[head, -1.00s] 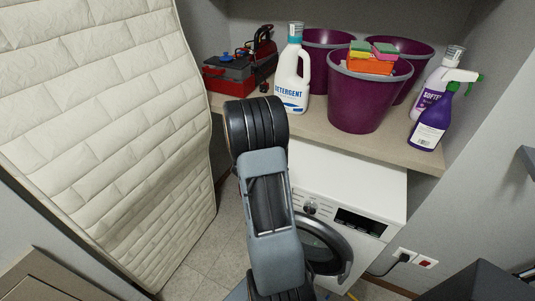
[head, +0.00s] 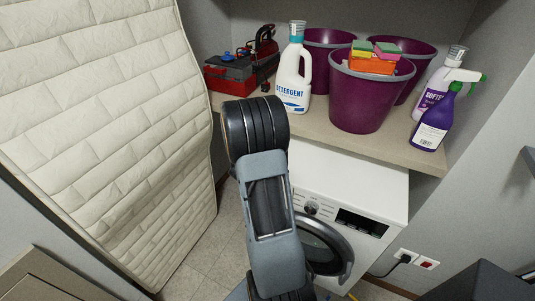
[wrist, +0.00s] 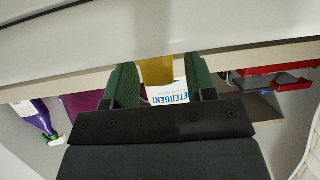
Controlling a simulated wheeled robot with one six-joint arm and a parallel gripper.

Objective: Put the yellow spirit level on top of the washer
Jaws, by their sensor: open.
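The white washer (head: 350,185) stands under the shelf in the head view, its top partly hidden by the shelf and my arm. In the wrist view, which is upside down, a pale surface that looks like the washer top (wrist: 160,25) fills the upper edge. My gripper (wrist: 158,62) is open, with one green finger on each side of a yellow piece, likely the spirit level (wrist: 157,76). Only a short part of the level shows, close to the edge of the pale surface; I cannot tell whether it touches it. My arm hides the gripper and level in the head view.
The shelf (head: 395,152) above the washer holds a detergent bottle (head: 293,80), purple buckets (head: 358,105), a red toolbox (head: 228,75) and a purple spray bottle (head: 430,125). A mattress (head: 110,130) leans at left. A socket (head: 415,258) is right of the washer.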

